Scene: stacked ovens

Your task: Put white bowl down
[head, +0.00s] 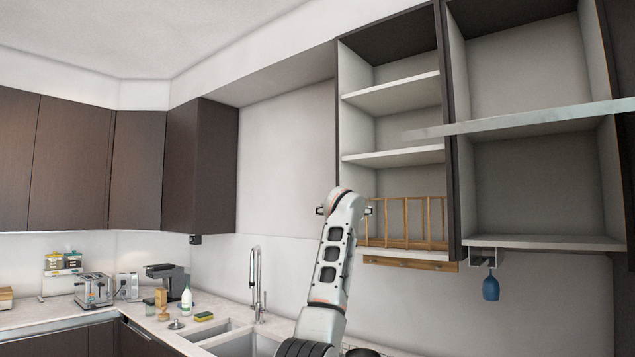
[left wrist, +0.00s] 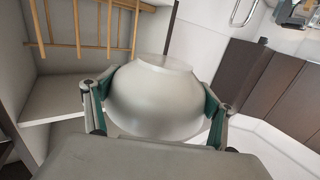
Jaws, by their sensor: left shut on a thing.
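The white bowl (left wrist: 150,105) fills the middle of the left wrist view, its flat round base showing at the top of its outline. My left gripper (left wrist: 157,98) is shut on the bowl, with a green-padded finger against each side. My right gripper is in neither view.
The cabinet's white shelves (head: 400,157) above the rack are bare. A pale flat bar (head: 530,119) crosses the right cabinet's front. The counter (head: 165,325) holds a toaster (head: 94,290), a coffee machine (head: 172,280) and a sink (head: 240,343).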

